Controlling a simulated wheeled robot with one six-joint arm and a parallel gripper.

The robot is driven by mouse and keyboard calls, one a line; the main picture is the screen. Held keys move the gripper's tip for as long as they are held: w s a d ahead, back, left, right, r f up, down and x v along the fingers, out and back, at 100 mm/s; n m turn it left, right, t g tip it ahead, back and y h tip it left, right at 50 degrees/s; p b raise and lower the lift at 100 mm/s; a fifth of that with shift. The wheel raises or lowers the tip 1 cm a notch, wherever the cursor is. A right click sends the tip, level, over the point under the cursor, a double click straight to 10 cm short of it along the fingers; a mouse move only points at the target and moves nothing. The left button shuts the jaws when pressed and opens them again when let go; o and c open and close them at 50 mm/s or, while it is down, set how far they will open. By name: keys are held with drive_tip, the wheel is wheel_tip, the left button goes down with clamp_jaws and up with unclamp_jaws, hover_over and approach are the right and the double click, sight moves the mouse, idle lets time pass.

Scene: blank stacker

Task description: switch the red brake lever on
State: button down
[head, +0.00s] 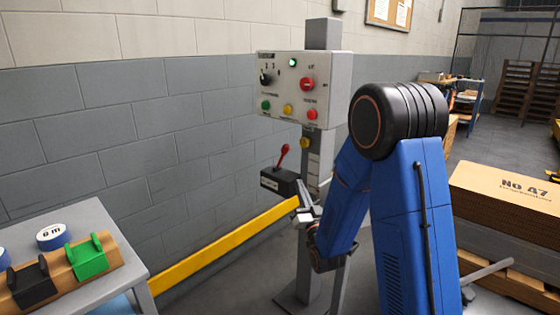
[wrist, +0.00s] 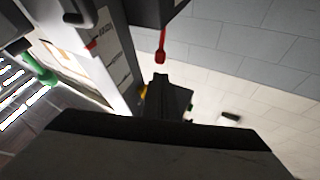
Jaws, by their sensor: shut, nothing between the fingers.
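The red brake lever (head: 283,154) stands up from a dark box (head: 279,183) on the left side of the grey post, its knob leaning slightly right. In the wrist view the lever (wrist: 161,47) appears upside down, hanging from its dark box at the top edge. My gripper (head: 299,188) is just right of and below the lever box in the head view. In the wrist view its shut fingers (wrist: 161,78) point towards the lever knob, with a visible gap between them. Nothing is held. The fingertips' exact depth from the lever is unclear.
A control panel (head: 322,92) with a knob and coloured buttons tops the post (head: 323,34). A yellow rail (head: 225,243) runs along the block wall behind. A bench (head: 68,216) with clamps stands at lower left. Boxes (head: 512,190) are stacked at right.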

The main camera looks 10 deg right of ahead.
drive_tip(key=shift+a, duration=0.1)
approach(283, 149)
drive_tip(key=w, duration=0.1)
drive_tip(key=w+r, duration=0.1)
drive_tip(key=w, duration=0.3)
drive_tip(key=shift+w+d+r, duration=0.2)
drive_tip(key=shift+w+d, duration=0.05)
idle(0.3)
drive_tip(key=shift+r, duration=0.1)
idle(0.4)
drive_tip(key=shift+w+a+r+n+g, duration=0.3)
drive_tip(key=shift+w+r+n+g, duration=0.15)
drive_tip(key=shift+r+g, duration=0.1)
drive_tip(key=shift+w+a+r+n+g, duration=0.3)
drive_tip(key=shift+w+r+n+g, duration=0.15)
drive_tip(key=shift+g, duration=0.1)
drive_tip(key=w+a+r+n+g, duration=0.1)
drive_tip(key=w+a+n+g, duration=0.1)
drive_tip(key=w+a+g, duration=0.2)
drive_tip(key=shift+w+a+r, duration=0.2)
drive_tip(key=shift+w+r, duration=0.15)
drive_tip(key=shift+w, duration=0.6)
drive_tip(key=shift+a+r, duration=0.1)
drive_tip(key=shift+r, duration=0.1)
